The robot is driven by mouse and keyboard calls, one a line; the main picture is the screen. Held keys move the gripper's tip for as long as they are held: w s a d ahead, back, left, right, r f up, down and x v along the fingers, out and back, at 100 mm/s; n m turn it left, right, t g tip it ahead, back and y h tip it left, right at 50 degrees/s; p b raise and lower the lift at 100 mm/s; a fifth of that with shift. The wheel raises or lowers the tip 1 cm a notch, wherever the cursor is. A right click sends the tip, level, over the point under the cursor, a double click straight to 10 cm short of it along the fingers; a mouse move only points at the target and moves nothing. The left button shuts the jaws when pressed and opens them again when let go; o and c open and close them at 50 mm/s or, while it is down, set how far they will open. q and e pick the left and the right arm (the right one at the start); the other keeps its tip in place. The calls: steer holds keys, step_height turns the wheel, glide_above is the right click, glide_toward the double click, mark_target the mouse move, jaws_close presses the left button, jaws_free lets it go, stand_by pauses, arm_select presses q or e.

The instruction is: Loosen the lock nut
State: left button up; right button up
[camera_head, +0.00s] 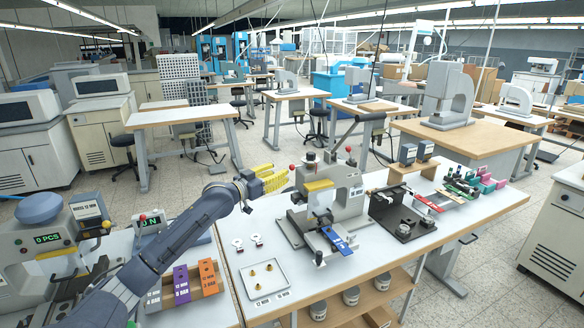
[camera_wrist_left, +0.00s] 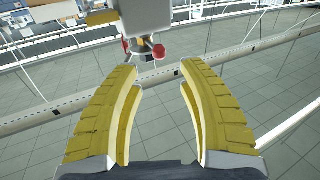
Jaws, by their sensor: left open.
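The foil stamping press (camera_head: 348,207) stands on the white table, grey with a yellow block and a blue plate at its front. Its top carries a dark round part (camera_head: 311,157) and a red ball knob (camera_head: 291,167). I cannot make out which small part is the lock nut. My left gripper (camera_head: 274,177) has yellow fingers, open and empty, left of the press top. In the left wrist view the open fingers (camera_wrist_left: 160,70) point toward a red ball (camera_wrist_left: 158,51) on a pale machine part (camera_wrist_left: 147,17), with a gap between. My right gripper is out of view.
A white tray (camera_head: 283,289) with brass pieces lies at the table's front left. Purple (camera_head: 182,284) and orange (camera_head: 208,277) blocks stand beside it to the left. A black fixture (camera_head: 403,222) sits right of the press. Another machine (camera_head: 40,245) is at far left.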

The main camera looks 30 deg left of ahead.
mark_target(292, 166)
arm_select(q)
steer(key=shift+w+d, duration=0.25)
steer(key=shift+w, duration=1)
steer(key=shift+w+d, duration=0.25)
steer(key=shift+w, duration=1)
steer(key=shift+w+d, duration=0.25)
steer(key=shift+w, duration=1)
jaws_close()
steer(key=shift+r, duration=0.15)
